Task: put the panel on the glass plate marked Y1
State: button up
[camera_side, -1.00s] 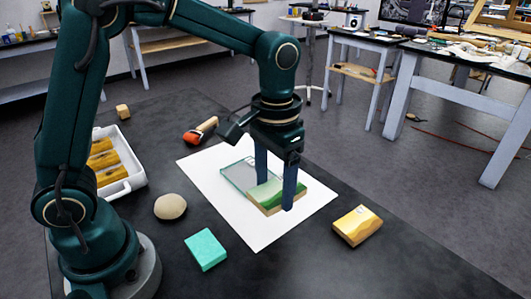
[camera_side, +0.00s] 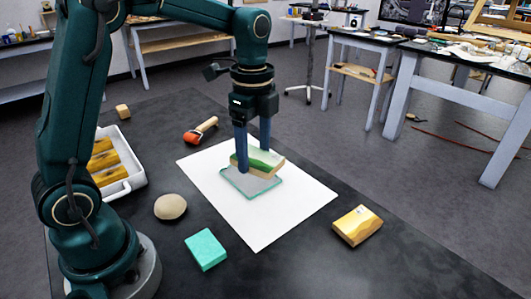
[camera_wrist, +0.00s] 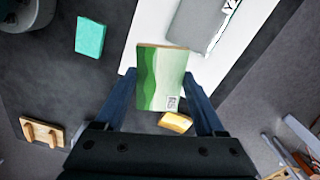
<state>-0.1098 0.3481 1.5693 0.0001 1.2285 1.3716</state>
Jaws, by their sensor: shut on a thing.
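My gripper (camera_side: 253,160) is shut on a panel painted with green and pale bands (camera_side: 262,161). It holds the panel tilted above the glass plate (camera_side: 262,187). The panel hides the back part of the plate in the side view, and I cannot tell the exact gap between them. In the wrist view the panel (camera_wrist: 160,75) lies between the fingers (camera_wrist: 163,95), with a small label at its lower right corner. The greyish glass plate (camera_wrist: 195,28) shows above it, with a label starting with Y; the rest is not clear.
The plate lies on a white sheet (camera_side: 265,225) on the dark table. Around the sheet are a yellow painted block (camera_side: 357,226), a teal block (camera_side: 205,249), a beige dome (camera_side: 171,207), a red roller (camera_side: 200,130) and a white tray (camera_side: 135,180) of yellow-brown pieces.

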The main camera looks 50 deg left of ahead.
jog(key=s+a+m, duration=0.3)
jog(key=a+m, duration=0.1)
jog(key=a, duration=1.4)
send_over(250, 176)
jog(key=a, duration=0.1)
jog(key=f, duration=0.6)
jog(key=shift+w+a+f, duration=0.15)
jog(key=shift+w+f, duration=0.05)
jog(key=shift+f, duration=2.1)
jog(key=shift+f, duration=0.2)
jog(key=o, duration=1.3)
jog(key=shift+o, duration=0.2)
jog(key=shift+r, duration=0.1)
